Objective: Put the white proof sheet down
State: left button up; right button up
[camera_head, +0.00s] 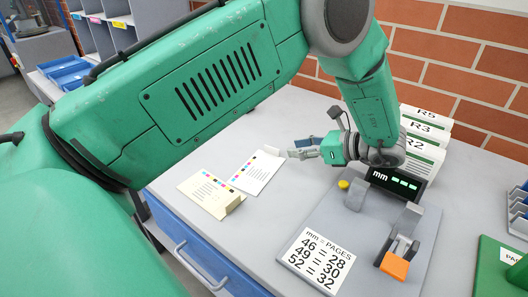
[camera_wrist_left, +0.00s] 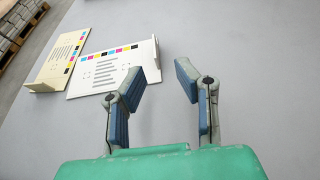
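The white proof sheet (camera_head: 256,171) lies on the grey table with colour patches along one edge. It also shows in the left wrist view (camera_wrist_left: 112,67), flat on the table with one edge turned up. A cream sheet (camera_head: 209,194) with similar patches lies to its left, and it shows in the wrist view too (camera_wrist_left: 60,62). My left gripper (camera_head: 294,148) is beside the white sheet, to its right. In the wrist view my left gripper (camera_wrist_left: 156,78) is open, with nothing between its blue-padded fingers. My right gripper is not in view.
A grey gauge (camera_head: 369,215) with a "mm" display stands right of the sheets, with a page-count card (camera_head: 318,264) before it. White boxes labelled R2, R3 and R5 (camera_head: 424,139) stand behind. Bare table surrounds the sheets.

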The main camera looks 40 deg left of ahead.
aim_at(275, 149)
pick_arm(q)
jog(key=shift+s+a+f+p, duration=0.3)
jog(key=shift+s+a, duration=0.3)
jog(key=shift+a, duration=0.3)
jog(key=x, duration=0.5)
jog(key=shift+w, duration=0.2)
jog(key=shift+d, duration=0.15)
grip_shut()
jog(key=shift+d+r, duration=0.1)
jog(key=shift+d, duration=0.2)
